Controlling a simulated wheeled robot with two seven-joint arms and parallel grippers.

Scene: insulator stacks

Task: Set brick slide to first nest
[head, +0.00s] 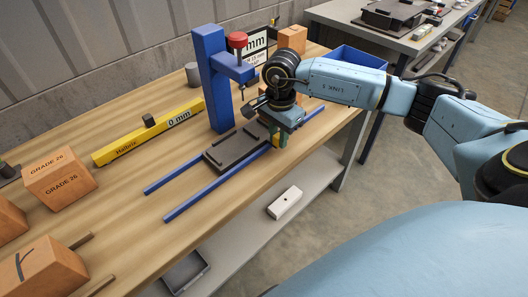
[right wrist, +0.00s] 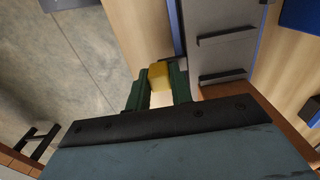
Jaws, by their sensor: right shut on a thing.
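The brick slide (head: 237,146) is a dark grey plate with raised black ridges. It sits between two blue rails (head: 215,187) on the wooden bench, beside the blue press stand. In the right wrist view the slide (right wrist: 222,62) shows grey with black cross bars. My right gripper (head: 279,139) is at the slide's right end, pointing down. Its green fingers (right wrist: 161,90) are shut on a small yellow block (right wrist: 160,73) close beside the slide's edge. Whether the block is fixed to the slide is hidden. My left gripper is not in view.
A blue press stand (head: 210,80) with a red knob (head: 237,40) rises behind the slide. A yellow gauge bar (head: 150,132) lies at left. Orange bricks (head: 58,180) stand at the bench's left end. A blue bin (head: 357,58) is behind my right arm.

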